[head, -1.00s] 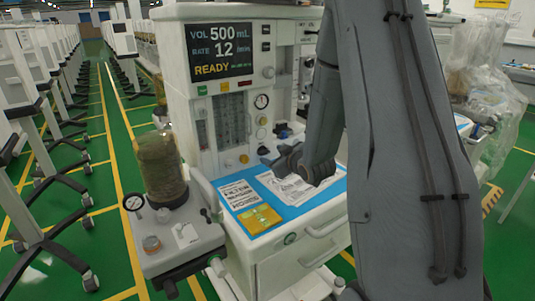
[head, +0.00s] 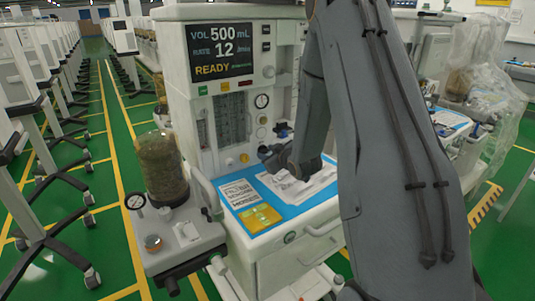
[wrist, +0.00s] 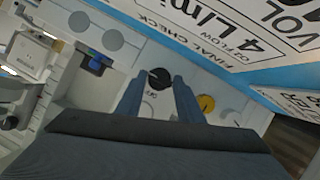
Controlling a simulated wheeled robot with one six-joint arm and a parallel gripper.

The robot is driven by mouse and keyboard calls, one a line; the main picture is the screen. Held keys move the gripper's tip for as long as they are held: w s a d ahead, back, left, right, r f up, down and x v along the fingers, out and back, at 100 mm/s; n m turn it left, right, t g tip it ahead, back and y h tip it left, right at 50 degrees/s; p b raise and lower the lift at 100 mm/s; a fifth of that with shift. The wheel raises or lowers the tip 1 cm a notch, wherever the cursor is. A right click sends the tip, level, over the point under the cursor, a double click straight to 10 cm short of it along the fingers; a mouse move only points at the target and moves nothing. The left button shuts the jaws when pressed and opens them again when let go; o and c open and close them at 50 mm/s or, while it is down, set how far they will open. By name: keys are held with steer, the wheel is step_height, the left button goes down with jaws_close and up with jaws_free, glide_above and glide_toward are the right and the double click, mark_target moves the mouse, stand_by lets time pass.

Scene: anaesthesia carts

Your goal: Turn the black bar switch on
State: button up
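The black bar switch (wrist: 160,79) is a round black knob on the pale machine panel, seen in the wrist view just beyond and between my fingertips. A bar runs across it, but its exact angle is hard to read. My gripper (wrist: 156,88) is open, with one finger on each side of the switch in the picture. I cannot tell whether the fingers touch it. In the head view my gripper (head: 270,153) is at the lower front panel, above the blue worktop, and hides the switch.
A yellow knob (wrist: 207,103) sits beside the switch; it also shows in the head view (head: 244,158). A blue worktop (head: 233,204) with printed sheets lies below. A canister (head: 163,168) stands at the left. The display (head: 220,52) reads READY.

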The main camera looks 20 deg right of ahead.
steer(key=shift+d+r+m+y+p, duration=0.15)
steer(key=shift+m+y+p, duration=0.35)
steer(key=shift+m+p, duration=0.35)
steer(key=shift+m+g+y+p, duration=0.3)
steer(key=shift+m+y+p, duration=0.1)
steer(key=shift+m, duration=0.25)
steer(key=o, duration=1.1)
steer(key=shift+c, duration=0.2)
steer(key=shift+b+v, duration=0.8)
steer(key=shift+v, duration=3.05)
